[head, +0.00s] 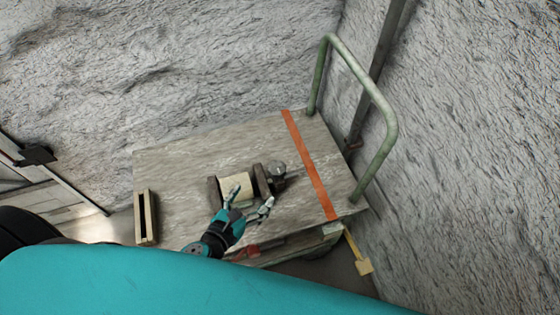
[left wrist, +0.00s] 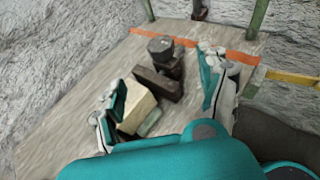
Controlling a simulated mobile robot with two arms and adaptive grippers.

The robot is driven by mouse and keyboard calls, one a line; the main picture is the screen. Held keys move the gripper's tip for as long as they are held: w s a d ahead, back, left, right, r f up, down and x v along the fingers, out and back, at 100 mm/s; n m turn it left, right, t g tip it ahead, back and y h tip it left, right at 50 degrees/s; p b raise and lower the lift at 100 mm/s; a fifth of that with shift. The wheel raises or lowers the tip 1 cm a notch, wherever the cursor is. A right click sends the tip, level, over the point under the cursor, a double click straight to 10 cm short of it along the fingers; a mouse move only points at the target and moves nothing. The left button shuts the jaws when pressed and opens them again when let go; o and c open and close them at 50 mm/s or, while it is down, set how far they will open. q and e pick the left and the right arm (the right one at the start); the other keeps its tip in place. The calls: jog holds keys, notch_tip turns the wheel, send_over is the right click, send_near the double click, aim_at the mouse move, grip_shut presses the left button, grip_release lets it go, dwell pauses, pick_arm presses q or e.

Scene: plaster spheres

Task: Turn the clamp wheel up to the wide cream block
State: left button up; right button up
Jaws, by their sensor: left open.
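A wide cream block (head: 238,187) sits on the cart top between two dark upright plates of a clamp. The clamp wheel (head: 276,170) is dark and round, to the right of the right-hand plate (head: 262,181). In the left wrist view the wheel (left wrist: 160,47) stands beyond the dark plates, and the cream block (left wrist: 138,106) is nearer. My left gripper (head: 251,197) is open and empty, its fingers spread over the near side of the clamp. One finger overlaps the block in the picture; I cannot tell whether it touches. My right gripper is not in view.
The cart top (head: 175,175) is clear left of the clamp. An orange strip (head: 311,166) crosses it at the right, before a green handle (head: 365,85). A narrow wooden frame (head: 146,217) stands at the left edge. Rough grey walls (head: 150,60) close off the back and right.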

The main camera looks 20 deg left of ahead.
aim_at(274, 172)
pick_arm(q)
jog(key=x, duration=1.2)
jog(key=shift+w+d+f, duration=0.1)
jog(key=shift+w+f, duration=0.05)
jog(key=shift+w, duration=0.2)
jog(key=shift+x, duration=1.1)
jog(key=shift+w+f, duration=0.15)
jog(key=shift+w, duration=0.15)
jog(key=c, duration=1.2)
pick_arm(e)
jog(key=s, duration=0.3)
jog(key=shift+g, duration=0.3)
